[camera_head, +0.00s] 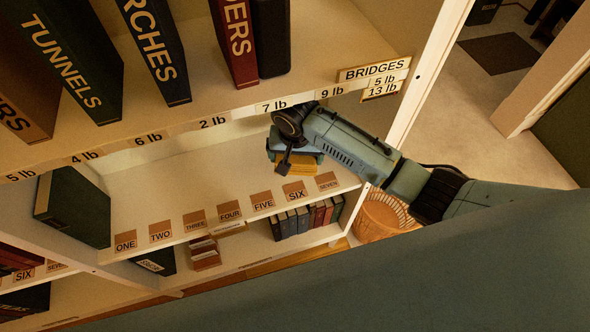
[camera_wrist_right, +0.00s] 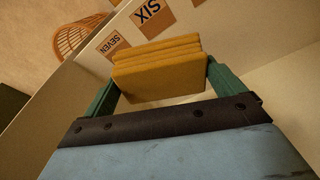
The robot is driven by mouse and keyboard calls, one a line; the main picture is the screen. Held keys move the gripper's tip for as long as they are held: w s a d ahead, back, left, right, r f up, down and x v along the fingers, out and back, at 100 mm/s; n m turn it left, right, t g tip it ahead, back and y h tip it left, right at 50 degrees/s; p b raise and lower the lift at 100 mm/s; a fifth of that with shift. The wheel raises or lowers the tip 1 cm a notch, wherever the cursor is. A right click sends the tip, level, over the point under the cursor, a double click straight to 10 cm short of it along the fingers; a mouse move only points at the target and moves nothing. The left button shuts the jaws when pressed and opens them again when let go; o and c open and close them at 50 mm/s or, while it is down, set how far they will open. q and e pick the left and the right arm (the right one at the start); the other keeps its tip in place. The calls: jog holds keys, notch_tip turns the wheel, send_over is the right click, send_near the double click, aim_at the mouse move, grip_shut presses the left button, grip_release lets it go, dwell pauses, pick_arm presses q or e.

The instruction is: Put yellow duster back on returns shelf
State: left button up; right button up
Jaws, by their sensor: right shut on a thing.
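The yellow duster (camera_wrist_right: 158,72) is a folded stack of cloth between the two green fingers of my right gripper (camera_wrist_right: 163,84) in the right wrist view. In the head view the duster (camera_head: 305,165) shows partly behind my right gripper (camera_head: 292,158), inside the shelf bay above the numbered shelf (camera_head: 150,195). The gripper is shut on the duster. I cannot tell whether the duster touches the shelf. The labels SIX and SEVEN lie just beyond it in the wrist view. No label reading "returns" can be made out. My left gripper is not in view.
Large books such as TUNNELS (camera_head: 75,55) stand on the upper shelf, close above my right arm. A dark green book (camera_head: 72,207) leans at the left. Small books (camera_head: 305,218) stand on the lower shelf. A wicker basket (camera_head: 380,217) stands on the floor at the right.

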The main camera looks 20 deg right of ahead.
aim_at(295, 157)
jog(key=f+b, duration=0.1)
jog(key=f, duration=0.2)
jog(key=shift+w, duration=0.2)
jog(key=shift+f, duration=0.55)
notch_tip(295, 157, down, 3)
jog(key=shift+r+b, duration=0.2)
jog(key=shift+b, duration=0.45)
jog(key=shift+w+f, duration=0.2)
jog(key=shift+f, duration=0.05)
jog(key=shift+r, duration=0.1)
jog(key=o, duration=0.5)
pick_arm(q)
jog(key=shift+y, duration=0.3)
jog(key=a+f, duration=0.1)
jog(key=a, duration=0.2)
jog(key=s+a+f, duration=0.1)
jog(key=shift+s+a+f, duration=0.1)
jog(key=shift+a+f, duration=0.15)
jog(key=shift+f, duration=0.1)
pick_arm(e)
jog(key=shift+o, duration=0.5)
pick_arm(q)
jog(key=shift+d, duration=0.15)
